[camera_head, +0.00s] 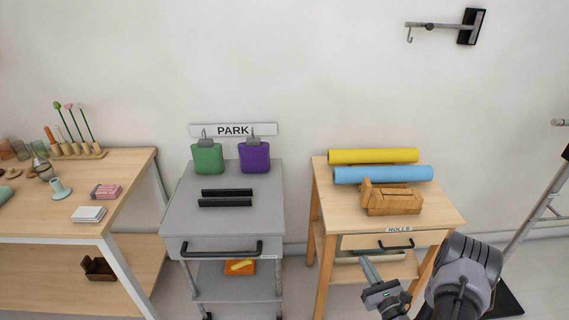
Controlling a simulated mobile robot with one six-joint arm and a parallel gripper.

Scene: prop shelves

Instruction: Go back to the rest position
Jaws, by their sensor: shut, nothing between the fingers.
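My gripper (369,268) shows at the lower right, at the end of my dark grey arm. Its fingers are together and empty, pointing up and left. It appears in front of the wooden table (329,187) with the ROLLS label, below the tabletop and near the drawer (361,242). I cannot tell whether it touches anything. The rest position itself is not marked in view.
The wooden table holds a yellow roll (373,156), a blue roll (383,174) and a brown wooden object (391,198). A workbench (62,228) stands left. A ladder-like frame (540,207) stands right.

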